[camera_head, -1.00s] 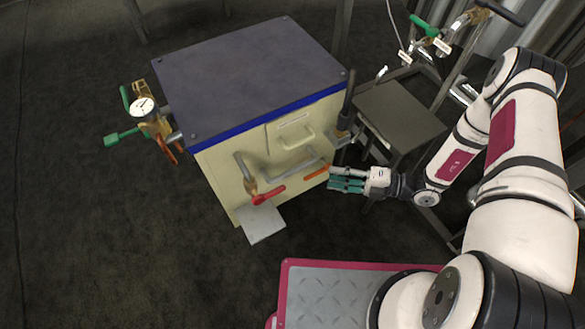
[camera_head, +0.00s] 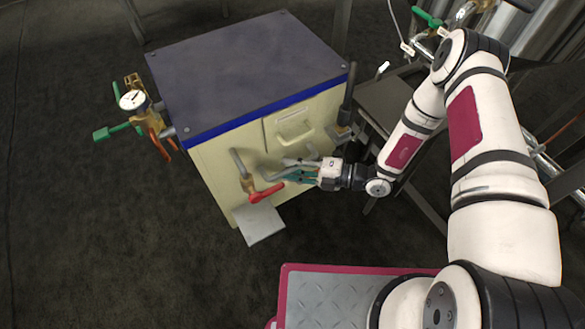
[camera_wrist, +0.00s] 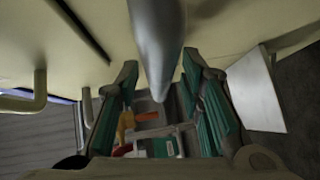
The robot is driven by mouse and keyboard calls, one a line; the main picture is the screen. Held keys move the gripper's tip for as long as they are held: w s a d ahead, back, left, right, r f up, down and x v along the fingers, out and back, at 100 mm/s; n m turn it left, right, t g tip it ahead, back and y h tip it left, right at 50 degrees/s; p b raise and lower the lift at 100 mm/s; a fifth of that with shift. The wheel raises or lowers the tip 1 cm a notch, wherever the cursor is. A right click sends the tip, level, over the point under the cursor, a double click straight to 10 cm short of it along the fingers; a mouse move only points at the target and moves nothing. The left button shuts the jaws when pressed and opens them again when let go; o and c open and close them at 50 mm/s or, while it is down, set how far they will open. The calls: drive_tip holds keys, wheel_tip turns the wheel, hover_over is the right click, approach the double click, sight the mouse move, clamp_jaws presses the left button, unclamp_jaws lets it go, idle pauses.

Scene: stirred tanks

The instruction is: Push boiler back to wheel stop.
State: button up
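The boiler (camera_head: 240,75) is a cream box with a dark grey top and a blue rim, standing upright on the floor. My gripper (camera_head: 290,173) is at its front face, beside the bent grey pipe with the red-handled valve (camera_head: 266,193). In the wrist view the gripper's green-padded fingers (camera_wrist: 160,85) are apart. A grey pipe (camera_wrist: 157,40) shows in the gap between them; I cannot tell if they touch it. The boiler's cream front (camera_wrist: 225,30) is close ahead. I cannot make out a wheel stop.
A gauge with green and orange valve handles (camera_head: 133,100) juts from the boiler's left side. A pale plate (camera_head: 260,222) sticks out at its foot. A dark metal stand (camera_head: 385,105) is close on the right. Floor on the left is clear.

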clamp_jaws()
drive_tip(key=shift+w+a, duration=0.35)
drive_tip(key=shift+w, duration=0.2)
unclamp_jaws()
drive_tip(key=v, duration=1.2)
